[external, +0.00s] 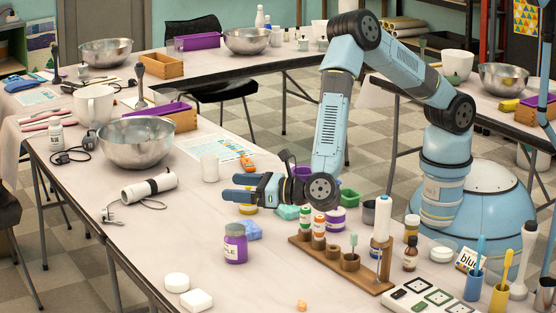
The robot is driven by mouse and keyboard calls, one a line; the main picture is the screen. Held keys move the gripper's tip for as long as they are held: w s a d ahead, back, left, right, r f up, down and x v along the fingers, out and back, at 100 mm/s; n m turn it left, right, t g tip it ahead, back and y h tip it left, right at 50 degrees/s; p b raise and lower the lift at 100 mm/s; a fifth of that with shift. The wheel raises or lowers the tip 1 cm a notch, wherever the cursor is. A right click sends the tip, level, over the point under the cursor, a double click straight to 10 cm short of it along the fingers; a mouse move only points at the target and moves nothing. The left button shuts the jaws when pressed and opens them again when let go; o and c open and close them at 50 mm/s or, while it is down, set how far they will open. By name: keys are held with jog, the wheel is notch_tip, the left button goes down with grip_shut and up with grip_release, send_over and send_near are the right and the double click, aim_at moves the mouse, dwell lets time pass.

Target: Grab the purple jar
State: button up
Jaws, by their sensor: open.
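The purple jar (235,244) stands upright on the near table, with a pale label and a greyish lid. My gripper (237,188) is open and points left, above and behind the jar in the picture. Its jaws hold nothing that I can see. A gap shows between the jar's lid and the lower finger. A yellow-lidded container (248,209) shows just under the fingers and is partly hidden by them.
Blue sponges (251,230) lie close beside the jar. A wooden rack (340,265) with bottles stands to its right. White soap pieces (196,300) lie in front left. Table left of the jar is clear.

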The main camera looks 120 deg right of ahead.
jog(key=a, duration=0.3)
send_over(234, 227)
jog(key=v, duration=0.3)
notch_tip(234, 227, down, 4)
jog(key=shift+s+f, duration=0.1)
jog(key=shift+d+f, duration=0.1)
jog(key=shift+f, duration=1.65)
notch_tip(234, 227, down, 4)
jog(key=shift+r, duration=0.2)
jog(key=shift+w+d+f+m+h, duration=0.25)
jog(key=shift+w+d+m+h, duration=0.05)
jog(key=shift+w+d, duration=0.7)
jog(key=shift+d, duration=0.1)
jog(key=c, duration=1.1)
jog(key=shift+r, duration=0.1)
